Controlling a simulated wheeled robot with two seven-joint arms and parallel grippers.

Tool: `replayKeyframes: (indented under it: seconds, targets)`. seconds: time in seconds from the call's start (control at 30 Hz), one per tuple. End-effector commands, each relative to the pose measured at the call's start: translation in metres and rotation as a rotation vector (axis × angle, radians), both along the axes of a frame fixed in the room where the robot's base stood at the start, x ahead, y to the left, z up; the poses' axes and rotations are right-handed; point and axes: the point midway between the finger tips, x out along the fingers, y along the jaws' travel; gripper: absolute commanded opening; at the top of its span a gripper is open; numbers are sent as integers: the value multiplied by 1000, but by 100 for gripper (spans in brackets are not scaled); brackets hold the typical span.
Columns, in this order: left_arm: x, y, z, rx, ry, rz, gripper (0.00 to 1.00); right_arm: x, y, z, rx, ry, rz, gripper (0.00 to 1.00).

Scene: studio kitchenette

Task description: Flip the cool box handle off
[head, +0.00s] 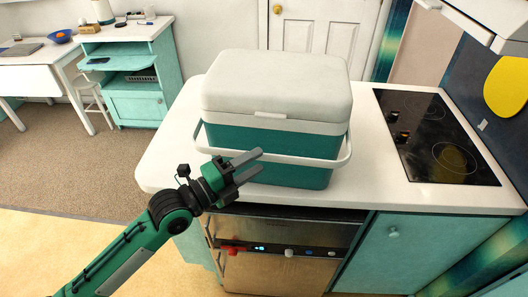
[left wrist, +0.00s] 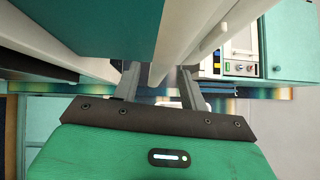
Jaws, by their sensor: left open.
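The cool box (head: 290,147) stands on the white counter, with a teal body and a closed white lid (head: 275,85). Its white handle (head: 310,161) hangs low around the front of the body. My left gripper (head: 259,164) is open at the front of the box, its fingers overlapping the handle bar in the head view. In the left wrist view, the two fingers (left wrist: 160,85) are apart, and the white handle bar (left wrist: 205,42) runs down toward the gap between them. I cannot tell whether they touch it. My right gripper is not in view.
The white counter (head: 170,150) has a little free room left of the box. A black cooktop (head: 435,135) lies to the right. A steel-fronted appliance (head: 280,265) is below the counter edge. A desk with a blue bowl (head: 62,36) stands at the far left.

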Motion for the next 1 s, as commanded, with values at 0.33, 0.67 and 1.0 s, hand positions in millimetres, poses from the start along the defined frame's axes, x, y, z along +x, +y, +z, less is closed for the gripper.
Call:
replayKeyframes:
  seconds: [0.33,0.67,1.0]
  targets:
    - [21,-24,3,-1,1,-1,44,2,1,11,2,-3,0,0]
    - [22,-27,3,0,0,-1,44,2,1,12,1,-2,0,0]
    - [22,-26,2,0,0,-1,0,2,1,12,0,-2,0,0]
